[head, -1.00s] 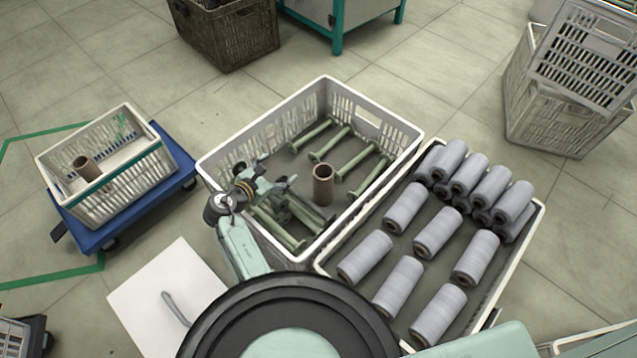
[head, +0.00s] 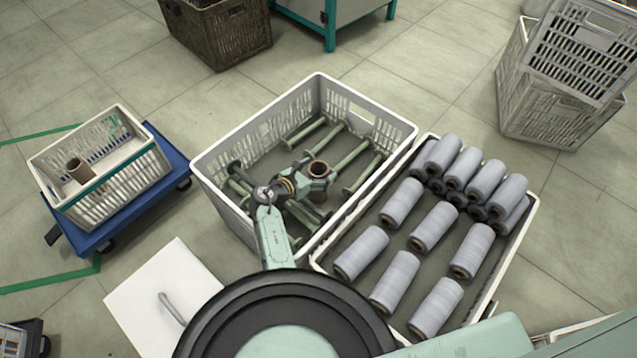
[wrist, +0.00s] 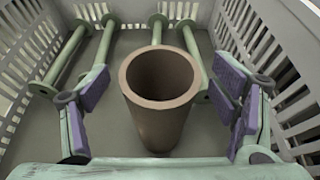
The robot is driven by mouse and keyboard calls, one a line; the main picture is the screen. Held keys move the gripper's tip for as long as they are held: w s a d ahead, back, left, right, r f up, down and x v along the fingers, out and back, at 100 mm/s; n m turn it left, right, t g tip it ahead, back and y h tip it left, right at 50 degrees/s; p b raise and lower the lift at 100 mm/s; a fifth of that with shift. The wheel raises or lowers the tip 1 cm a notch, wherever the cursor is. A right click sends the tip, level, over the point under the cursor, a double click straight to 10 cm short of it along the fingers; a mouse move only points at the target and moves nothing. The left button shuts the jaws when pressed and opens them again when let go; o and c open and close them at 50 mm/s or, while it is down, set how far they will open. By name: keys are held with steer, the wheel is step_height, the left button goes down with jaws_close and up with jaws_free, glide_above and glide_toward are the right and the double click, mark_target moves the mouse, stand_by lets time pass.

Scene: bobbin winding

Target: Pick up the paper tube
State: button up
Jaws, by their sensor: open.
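A brown paper tube (head: 318,170) stands upright in the middle crate, among green bobbins. The wrist view shows the same tube (wrist: 160,95) from above, with its hollow open end toward the camera. My gripper (head: 315,178) is open inside the crate, with its fingers on either side of the tube. In the wrist view its purple finger pads (wrist: 158,100) stand apart from the tube, with a gap on each side. Another brown tube (head: 78,170) stands in the small crate at the left.
Green bobbins (head: 343,147) lie in the white slatted crate (head: 207,158), whose walls surround my gripper. A crate of grey yarn rolls (head: 433,222) stands close at the right. The small left crate (head: 115,193) sits on a blue dolly (head: 178,165).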

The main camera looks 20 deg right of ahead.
steer(key=shift+w+d+f, duration=0.15)
steer(key=shift+d+f, duration=0.05)
steer(key=shift+d, duration=0.1)
steer(key=shift+c, duration=0.2)
steer(key=c, duration=1.6)
steer(key=shift+r, duration=0.1)
